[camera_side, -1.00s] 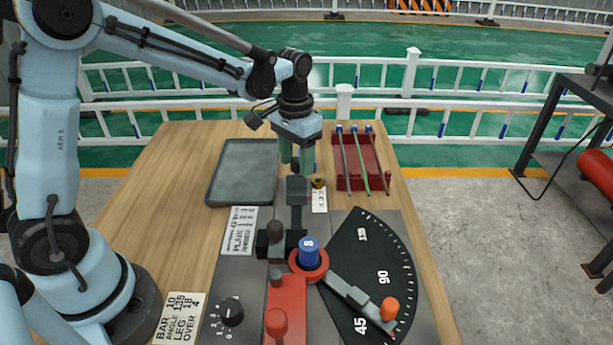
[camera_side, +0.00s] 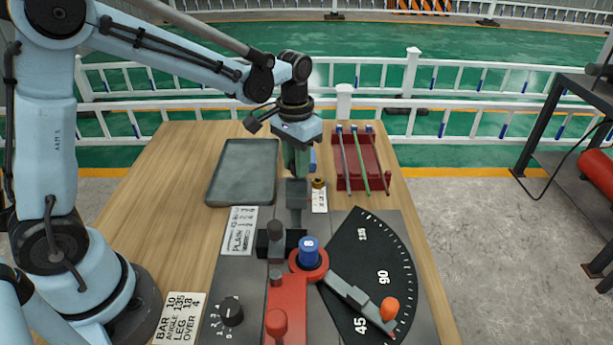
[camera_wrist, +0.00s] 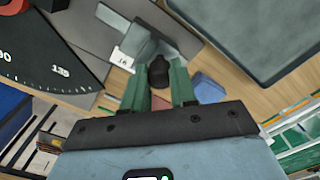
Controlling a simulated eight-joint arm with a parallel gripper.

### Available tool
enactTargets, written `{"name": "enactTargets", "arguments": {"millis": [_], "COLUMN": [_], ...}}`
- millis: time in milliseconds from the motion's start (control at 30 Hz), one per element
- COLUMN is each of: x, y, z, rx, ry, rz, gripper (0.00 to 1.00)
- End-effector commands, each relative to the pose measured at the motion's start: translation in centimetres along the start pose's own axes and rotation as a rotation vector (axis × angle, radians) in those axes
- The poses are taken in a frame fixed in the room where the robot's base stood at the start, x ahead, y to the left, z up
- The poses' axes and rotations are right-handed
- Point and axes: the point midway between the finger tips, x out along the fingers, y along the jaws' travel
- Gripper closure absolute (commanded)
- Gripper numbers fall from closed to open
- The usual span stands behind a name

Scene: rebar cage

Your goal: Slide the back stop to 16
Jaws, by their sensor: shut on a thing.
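The back stop (camera_side: 296,194) is a dark grey block on the narrow rail at the far end of the bending machine. My gripper (camera_side: 298,172) is above it, with its green fingers shut on the stop's black knob. In the wrist view the knob (camera_wrist: 159,72) sits between the two fingertips (camera_wrist: 160,83), and the grey stop (camera_wrist: 150,38) is just beyond. A small white tag reading 16 (camera_wrist: 122,57) is beside the stop. The fingers hide the knob in the side view.
A grey tray (camera_side: 242,172) lies to the left and a red rack (camera_side: 351,177) with several bars to the right. A brass-coloured piece and white label (camera_side: 319,200) are close to the stop. The angle plate (camera_side: 375,260), red lever (camera_side: 276,322) and dial (camera_side: 231,312) are nearer the camera.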

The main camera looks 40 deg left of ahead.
Motion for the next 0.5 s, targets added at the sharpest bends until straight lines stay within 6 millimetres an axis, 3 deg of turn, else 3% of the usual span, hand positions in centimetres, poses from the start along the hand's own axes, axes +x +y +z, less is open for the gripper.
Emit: {"name": "enactTargets", "arguments": {"millis": [100,367,400,500], "x": [-0.06,-0.06,-0.06,-0.05], "y": [1.02,1.24,1.27,1.24], "z": [0.98,1.18,1.18,1.16], "rx": [0.003,0.003,0.004,0.004], "ry": [-0.002,-0.007,-0.007,-0.007], "rz": [0.001,0.005,0.006,0.005], "gripper": [1.0,1.0,0.67,0.52]}}
